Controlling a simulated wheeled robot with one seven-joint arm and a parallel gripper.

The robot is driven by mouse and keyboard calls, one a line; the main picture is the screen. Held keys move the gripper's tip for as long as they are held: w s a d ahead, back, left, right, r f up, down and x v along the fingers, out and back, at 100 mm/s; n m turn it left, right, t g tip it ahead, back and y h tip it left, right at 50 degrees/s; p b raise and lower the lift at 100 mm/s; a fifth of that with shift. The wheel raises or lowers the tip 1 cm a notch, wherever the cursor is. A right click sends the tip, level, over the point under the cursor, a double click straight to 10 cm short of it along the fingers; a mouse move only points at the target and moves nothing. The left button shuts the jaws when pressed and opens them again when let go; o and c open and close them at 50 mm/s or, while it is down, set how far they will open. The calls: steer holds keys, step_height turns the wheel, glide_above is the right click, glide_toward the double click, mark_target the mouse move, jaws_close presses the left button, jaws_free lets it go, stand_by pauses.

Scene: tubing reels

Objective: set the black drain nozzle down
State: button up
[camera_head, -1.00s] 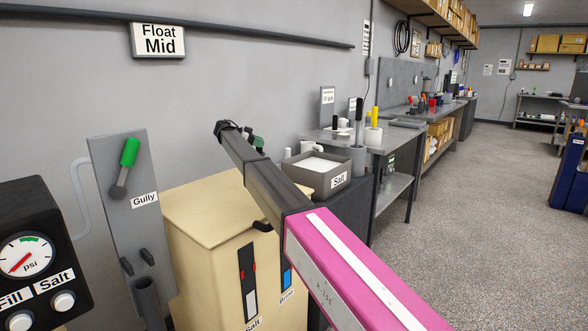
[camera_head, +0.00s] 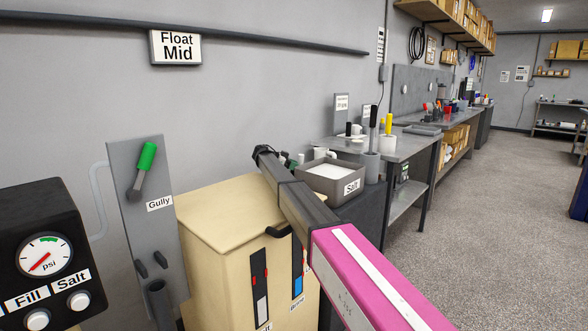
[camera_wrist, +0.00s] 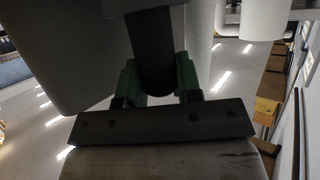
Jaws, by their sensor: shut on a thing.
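My gripper (camera_wrist: 158,78) has green fingers and is shut on the black drain nozzle (camera_wrist: 152,45), a dark cylinder seen between them in the wrist view. The nozzle's far end is cut off by dark parts at the top of that view. In the head view my gripper (camera_head: 287,161) is at the far end of my arm, above the back of the beige cabinet (camera_head: 215,205) and left of the grey Salt tray (camera_head: 343,196). My arm hides most of it there, and the nozzle cannot be made out.
A grey Gully panel (camera_head: 130,225) with a green-handled lever stands left, beside a black psi gauge box (camera_head: 42,235). White pipe fittings (camera_head: 322,153) stand behind the tray. A grey bench (camera_head: 400,146) with bottles continues right.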

steer(key=shift+f, duration=0.4)
steer(key=o, duration=0.7)
steer(key=shift+f, duration=0.1)
steer(key=shift+a+r, duration=0.2)
steer(key=shift+a, duration=0.05)
steer(key=v, duration=1.1)
steer(key=shift+a+r, duration=0.2)
steer(key=shift+r, duration=0.05)
steer(key=shift+r, duration=0.1)
